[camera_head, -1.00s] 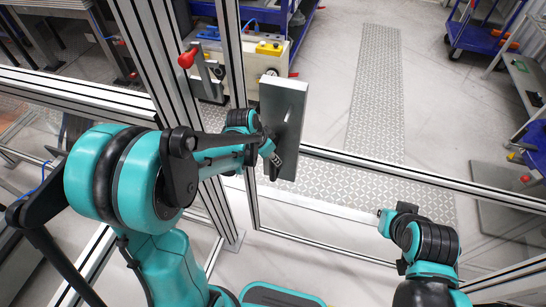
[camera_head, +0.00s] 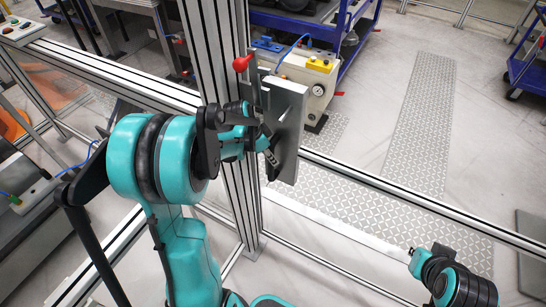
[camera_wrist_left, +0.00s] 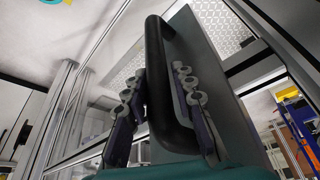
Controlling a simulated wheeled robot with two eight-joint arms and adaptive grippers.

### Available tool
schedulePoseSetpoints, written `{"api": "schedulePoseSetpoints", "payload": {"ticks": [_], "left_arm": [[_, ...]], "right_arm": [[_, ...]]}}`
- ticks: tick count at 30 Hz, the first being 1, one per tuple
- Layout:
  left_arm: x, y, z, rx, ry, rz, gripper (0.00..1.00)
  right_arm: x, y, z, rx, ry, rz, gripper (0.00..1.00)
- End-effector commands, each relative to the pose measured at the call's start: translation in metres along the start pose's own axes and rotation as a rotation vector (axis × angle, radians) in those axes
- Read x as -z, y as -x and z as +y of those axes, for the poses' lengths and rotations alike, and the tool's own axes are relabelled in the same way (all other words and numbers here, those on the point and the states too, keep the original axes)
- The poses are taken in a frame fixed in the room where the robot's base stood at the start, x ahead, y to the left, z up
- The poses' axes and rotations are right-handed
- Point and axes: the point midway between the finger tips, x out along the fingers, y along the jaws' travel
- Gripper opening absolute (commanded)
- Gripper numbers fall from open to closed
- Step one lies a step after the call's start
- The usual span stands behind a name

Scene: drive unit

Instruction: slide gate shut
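The gate is a grey upright panel (camera_head: 292,105) beside the aluminium post (camera_head: 238,185); it also fills the middle of the left wrist view (camera_wrist_left: 215,75). Its black bar handle (camera_wrist_left: 157,70) stands between the fingers of my left gripper (camera_wrist_left: 158,105), which close in on both sides of it. In the head view my left gripper (camera_head: 268,150) is at the gate's face and hides part of it. The gate's left edge is close to the post; any remaining gap is hidden. My right gripper (camera_head: 416,262) is at the lower right, empty space around it, its fingers unclear.
A red-knobbed lever (camera_head: 240,64) is on the post just left of the gate's top. A low rail (camera_head: 400,190) runs right from the post. Behind are a cream machine box (camera_head: 310,85) and a blue cart (camera_head: 345,45). The patterned floor strip (camera_head: 420,110) is clear.

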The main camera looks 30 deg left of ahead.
Motion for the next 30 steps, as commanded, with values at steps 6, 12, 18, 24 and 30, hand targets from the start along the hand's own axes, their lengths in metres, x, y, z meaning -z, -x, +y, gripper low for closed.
{"api": "schedulePoseSetpoints", "payload": {"ticks": [6, 12, 18, 24, 30], "left_arm": [[-0.001, 0.0, -0.001, 0.002, 0.002, -0.001, 0.43], [0.0, 0.003, -0.001, 0.001, 0.002, 0.0, 0.43], [-0.001, 0.033, -0.001, 0.002, 0.004, 0.0, 0.43], [-0.002, 0.078, -0.001, 0.002, 0.005, 0.0, 0.43], [-0.002, 0.11, -0.002, 0.001, 0.004, -0.001, 0.43]], "right_arm": [[0.0, 0.0, 0.0, 0.0, 0.0, 0.0, 0.0], [0.0, 0.0, 0.0, 0.0, 0.0, 0.0, 0.0], [0.0, 0.0, 0.0, 0.0, 0.0, 0.0, 0.0], [0.0, 0.0, 0.0, 0.0, 0.0, 0.0, 0.0], [0.0, 0.0, 0.0, 0.0, 0.0, 0.0, 0.0]]}}
